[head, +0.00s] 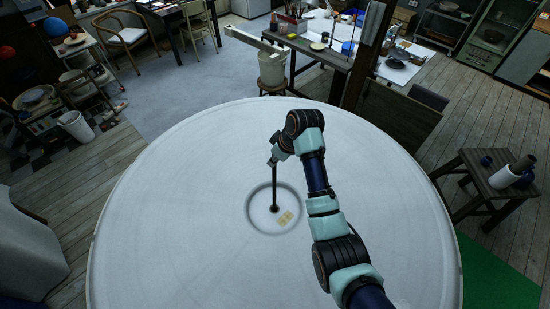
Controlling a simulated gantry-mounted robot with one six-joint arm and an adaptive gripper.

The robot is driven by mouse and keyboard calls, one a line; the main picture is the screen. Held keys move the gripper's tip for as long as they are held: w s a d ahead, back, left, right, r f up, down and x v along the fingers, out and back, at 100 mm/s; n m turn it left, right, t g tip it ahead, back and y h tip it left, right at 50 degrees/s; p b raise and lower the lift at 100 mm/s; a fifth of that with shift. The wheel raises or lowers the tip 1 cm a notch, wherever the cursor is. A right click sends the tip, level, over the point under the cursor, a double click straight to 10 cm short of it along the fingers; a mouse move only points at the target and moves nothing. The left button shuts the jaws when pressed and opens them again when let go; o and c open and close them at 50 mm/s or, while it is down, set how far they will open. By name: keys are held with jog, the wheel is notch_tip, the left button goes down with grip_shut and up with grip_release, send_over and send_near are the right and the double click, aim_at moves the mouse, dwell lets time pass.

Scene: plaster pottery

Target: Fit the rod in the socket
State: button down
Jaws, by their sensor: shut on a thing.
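A thin dark rod (275,188) stands about upright over the white round table (150,220). My gripper (273,162) is shut on its upper end. The rod's lower end meets a small dark round socket (275,209) inside a shallow ring-shaped recess (256,222) in the table top. Whether the rod is inside the socket or just above it, I cannot tell. The gripper's fingertips are small and partly hidden by my wrist.
A small yellowish patch (285,218) lies in the recess, right of the socket. The rest of the round table top is bare. A wooden stool (490,175) with cylinders on it stands at the right. A wooden post (368,55) rises behind the table.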

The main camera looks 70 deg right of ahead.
jog(key=shift+f+b, duration=2.3)
jog(key=shift+f, duration=2.15)
jog(key=c, duration=1.1)
grip_release()
jog(key=shift+o, duration=0.2)
jog(key=shift+f, duration=0.1)
send_near(275, 175)
jog(key=shift+s+d+r, duration=0.2)
jog(key=shift+s+r, duration=0.1)
jog(key=shift+r, duration=0.4)
